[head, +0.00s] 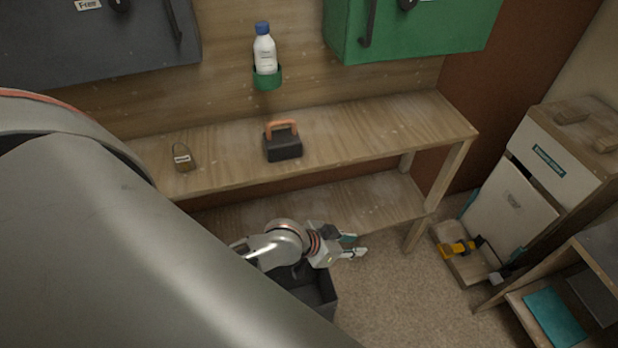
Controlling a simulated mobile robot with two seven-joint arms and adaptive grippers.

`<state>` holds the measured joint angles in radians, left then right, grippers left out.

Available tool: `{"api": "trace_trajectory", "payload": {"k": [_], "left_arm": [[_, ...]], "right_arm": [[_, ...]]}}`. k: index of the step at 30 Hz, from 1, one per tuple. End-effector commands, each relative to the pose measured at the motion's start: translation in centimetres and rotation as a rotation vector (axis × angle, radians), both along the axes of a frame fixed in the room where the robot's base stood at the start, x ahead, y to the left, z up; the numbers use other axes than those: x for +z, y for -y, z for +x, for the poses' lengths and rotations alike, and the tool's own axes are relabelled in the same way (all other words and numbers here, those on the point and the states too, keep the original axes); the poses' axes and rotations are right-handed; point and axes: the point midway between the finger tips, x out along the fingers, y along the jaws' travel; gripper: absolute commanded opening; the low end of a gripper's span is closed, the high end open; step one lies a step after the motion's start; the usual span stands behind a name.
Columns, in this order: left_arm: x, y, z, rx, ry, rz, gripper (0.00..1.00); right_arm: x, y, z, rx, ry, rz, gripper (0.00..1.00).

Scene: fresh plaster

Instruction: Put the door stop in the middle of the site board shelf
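A black block with an orange handle (283,146), which looks like the door stop, stands upright on the upper wooden shelf (365,130), near the middle of its length. The shelf runs under the wooden back board. My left gripper (356,246) is in front of and below the upper shelf, to the lower right of the block and well apart from it. Its fingers are spread and nothing shows between them. My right gripper is not in view.
A tagged padlock (183,160) is on the upper shelf's left part. A white bottle (265,52) sits in a green holder above. A green cabinet (420,28) and a grey cabinet (95,45) hang above. A dark open box (322,296) is below my gripper.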

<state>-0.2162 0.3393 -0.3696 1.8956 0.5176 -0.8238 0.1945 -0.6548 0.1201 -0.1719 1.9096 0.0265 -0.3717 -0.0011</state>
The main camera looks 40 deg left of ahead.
Motion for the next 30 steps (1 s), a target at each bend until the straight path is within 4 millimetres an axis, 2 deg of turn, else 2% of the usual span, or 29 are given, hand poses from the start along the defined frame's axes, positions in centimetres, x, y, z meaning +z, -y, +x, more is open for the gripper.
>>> {"api": "trace_trajectory", "payload": {"k": [1,6,9,12,16,30], "left_arm": [[-1.4,-0.4,-2.2,0.038,0.010,0.001,0.25],[-3.9,-3.0,-7.5,0.126,0.079,0.065,0.25],[-4.6,-4.3,-10.1,0.152,0.104,0.108,0.25],[-5.0,-5.1,-11.7,0.163,0.119,0.138,0.25],[-5.1,-5.5,-12.4,0.167,0.128,0.154,0.25],[-5.1,-5.4,-12.4,0.166,0.128,0.153,0.25]], "right_arm": [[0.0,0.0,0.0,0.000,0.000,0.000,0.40],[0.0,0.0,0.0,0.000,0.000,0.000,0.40],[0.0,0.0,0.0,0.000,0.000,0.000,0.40],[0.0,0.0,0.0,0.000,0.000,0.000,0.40],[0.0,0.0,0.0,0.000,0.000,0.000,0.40],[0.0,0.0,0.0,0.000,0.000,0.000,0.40]]}}
